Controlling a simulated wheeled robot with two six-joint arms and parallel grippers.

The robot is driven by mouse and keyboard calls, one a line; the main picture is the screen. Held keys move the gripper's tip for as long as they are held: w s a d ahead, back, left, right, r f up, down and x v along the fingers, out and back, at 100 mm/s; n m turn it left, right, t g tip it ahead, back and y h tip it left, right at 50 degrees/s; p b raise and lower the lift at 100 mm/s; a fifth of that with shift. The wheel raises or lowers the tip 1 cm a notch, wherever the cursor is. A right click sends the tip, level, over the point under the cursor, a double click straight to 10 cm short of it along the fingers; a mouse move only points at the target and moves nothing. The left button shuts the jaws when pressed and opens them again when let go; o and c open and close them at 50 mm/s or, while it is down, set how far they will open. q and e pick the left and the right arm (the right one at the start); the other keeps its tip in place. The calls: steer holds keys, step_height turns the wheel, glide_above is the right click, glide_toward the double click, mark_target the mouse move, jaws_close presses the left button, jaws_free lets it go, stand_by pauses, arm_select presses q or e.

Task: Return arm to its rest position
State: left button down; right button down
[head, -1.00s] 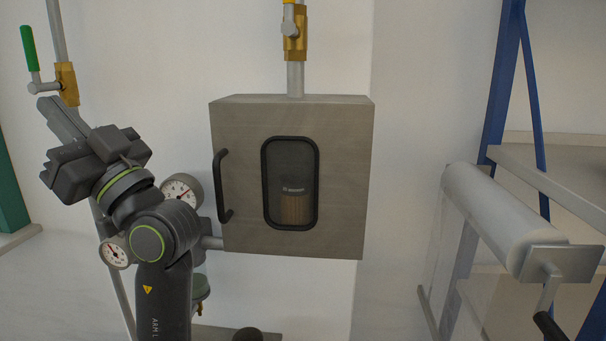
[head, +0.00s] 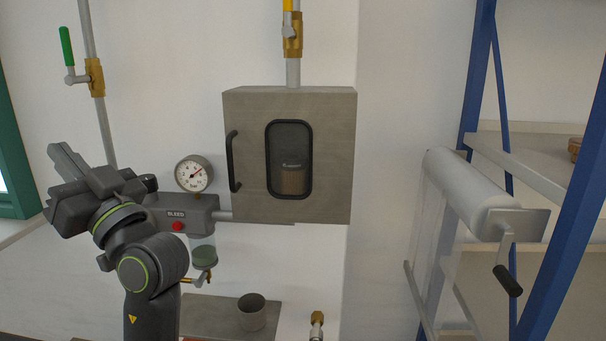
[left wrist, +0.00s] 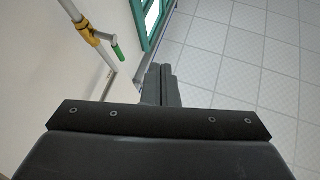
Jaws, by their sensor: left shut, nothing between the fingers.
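My left arm (head: 152,262) comes up from the bottom left in the head view. Its dark gripper (head: 62,158) points up and to the left, in front of the white wall and below the green-handled valve (head: 94,76). The gripper is shut and empty. In the left wrist view the closed fingers (left wrist: 162,84) point out over the tiled floor, apart from any object. My right gripper is not in view.
A grey box (head: 338,150) with a closed windowed door hangs on the wall. A gauge (head: 193,174) and a unit marked BLEED (head: 190,214) sit beside my arm. A film roll (head: 465,188) and blue shelf frame (head: 478,75) stand right. A grey cup (head: 251,312) is below.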

arm_select(q)
steer(key=s+a+f+m+h, duration=0.15)
steer(key=f+m+h, duration=0.35)
steer(key=f, duration=1.1)
steer(key=s+a+f+m+h, duration=0.1)
steer(key=a+f+m+h, duration=0.4)
steer(key=f, duration=1.2)
steer(key=s+d+f+g+h, duration=0.4)
steer(key=s+f+h, duration=0.1)
steer(key=s+f, duration=0.6)
steer(key=s+d+f+g+h, duration=0.35)
steer(key=s+f+h, duration=0.25)
steer(key=s+f, duration=0.55)
step_height(320, 180, down, 22)
steer(key=s+g, duration=0.1)
steer(key=s+f+g, duration=0.1)
steer(key=s+f, duration=1.4)
steer(key=f, duration=0.1)
steer(key=shift+s+d+f+m+h, duration=0.25)
steer(key=shift+s+f+m+h, duration=0.05)
steer(key=shift+s+f, duration=0.1)
